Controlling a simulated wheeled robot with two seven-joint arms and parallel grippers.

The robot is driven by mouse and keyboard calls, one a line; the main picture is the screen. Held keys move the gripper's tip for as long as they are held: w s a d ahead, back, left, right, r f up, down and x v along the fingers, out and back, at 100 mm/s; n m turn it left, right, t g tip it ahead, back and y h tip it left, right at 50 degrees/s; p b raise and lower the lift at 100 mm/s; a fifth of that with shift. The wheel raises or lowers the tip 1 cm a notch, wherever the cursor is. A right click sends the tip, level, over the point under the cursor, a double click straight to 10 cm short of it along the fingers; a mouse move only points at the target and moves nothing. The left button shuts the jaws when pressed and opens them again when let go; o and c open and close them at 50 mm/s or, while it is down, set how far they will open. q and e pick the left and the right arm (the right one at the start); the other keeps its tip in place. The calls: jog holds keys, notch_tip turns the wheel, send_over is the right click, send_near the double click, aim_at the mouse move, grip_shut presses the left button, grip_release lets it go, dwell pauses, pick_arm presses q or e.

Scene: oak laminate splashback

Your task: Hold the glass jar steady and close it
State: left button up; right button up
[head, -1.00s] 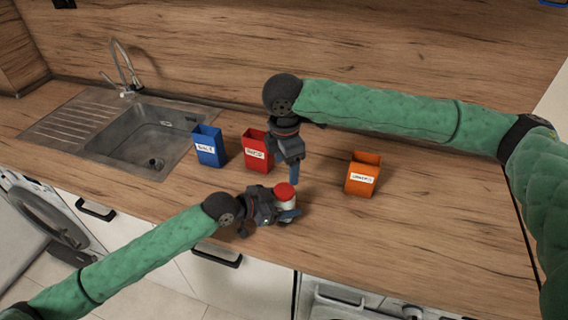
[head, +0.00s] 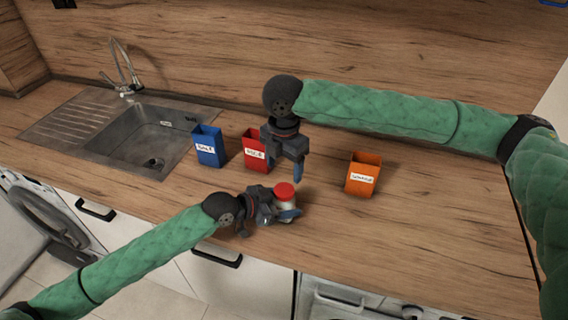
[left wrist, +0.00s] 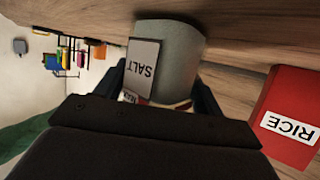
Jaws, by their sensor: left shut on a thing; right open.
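The glass jar (head: 288,203) has a red lid (head: 285,190) on its top and stands upright near the counter's front edge. I cannot tell how tightly the lid sits. In the left wrist view the jar (left wrist: 182,55) looks grey, with a white SALT label (left wrist: 141,70) upside down; the gripper body hides part of it. My left gripper (head: 284,213) is shut on the jar from the left side. My right gripper (head: 293,176) points down, open and empty, just behind and above the lid, apart from it.
A blue box (head: 208,146) and a red box (head: 254,157), both labelled, stand behind to the left. The red box (left wrist: 295,105) reads RICE in the left wrist view. An orange box (head: 362,182) stands at right. The sink (head: 150,140) is at left. The counter's right side is clear.

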aim_at(284, 189)
jog(key=shift+f, duration=3.9)
jog(key=shift+c, duration=0.2)
jog(key=c, duration=1)
jog(key=shift+m, duration=0.8)
jog(key=o, duration=1.2)
notch_tip(284, 189, up, 12)
jog(key=shift+r, duration=0.1)
